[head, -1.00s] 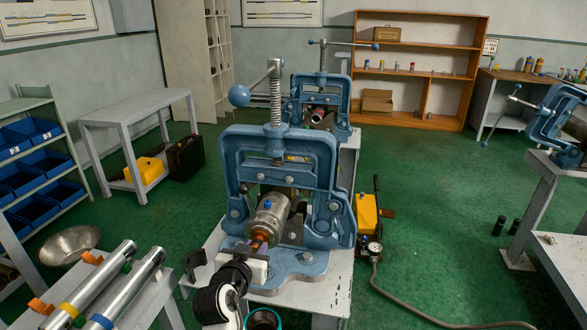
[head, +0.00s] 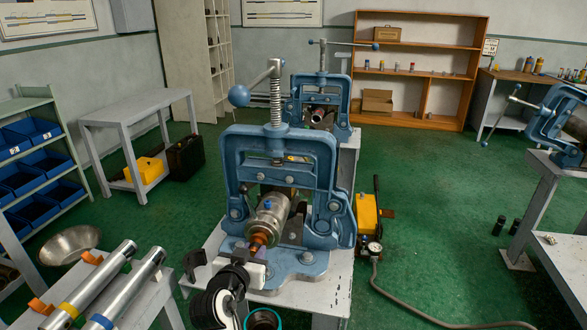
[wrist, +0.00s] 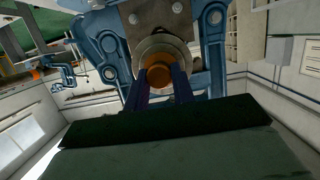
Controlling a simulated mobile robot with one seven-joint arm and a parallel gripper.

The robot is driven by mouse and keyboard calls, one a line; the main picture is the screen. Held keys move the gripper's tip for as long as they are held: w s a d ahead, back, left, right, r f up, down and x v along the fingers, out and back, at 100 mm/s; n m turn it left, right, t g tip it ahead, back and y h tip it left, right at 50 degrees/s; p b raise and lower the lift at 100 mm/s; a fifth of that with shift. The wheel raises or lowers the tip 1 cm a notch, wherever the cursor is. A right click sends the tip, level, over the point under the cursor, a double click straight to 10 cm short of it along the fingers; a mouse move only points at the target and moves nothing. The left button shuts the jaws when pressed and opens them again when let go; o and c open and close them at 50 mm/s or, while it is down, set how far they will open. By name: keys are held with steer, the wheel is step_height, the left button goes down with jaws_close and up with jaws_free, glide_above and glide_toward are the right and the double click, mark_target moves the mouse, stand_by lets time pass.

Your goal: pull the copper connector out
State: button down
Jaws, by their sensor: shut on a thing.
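The copper connector (head: 259,241) sticks out of the near end of a steel cylinder (head: 270,214) clamped in the nearest blue pipe vise (head: 229,165). My gripper (head: 256,250) is at the connector, on the near side of the vise. In the wrist view the connector's round orange end (wrist: 158,76) lies between my two dark fingers, with the steel cylinder's rim around it. My gripper is shut on the connector. The connector's inner end is hidden in the cylinder, so I cannot tell how deep it sits.
The vise stands on a grey bench (head: 328,279). A teal-rimmed round container (head: 263,313) is below my arm. Steel pipes (head: 92,288) lie on a rack at left. A yellow pump (head: 367,213) with a gauge and hose is right of the vise. Green floor is open at right.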

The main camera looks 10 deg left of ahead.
steer(key=shift+s, duration=2.4)
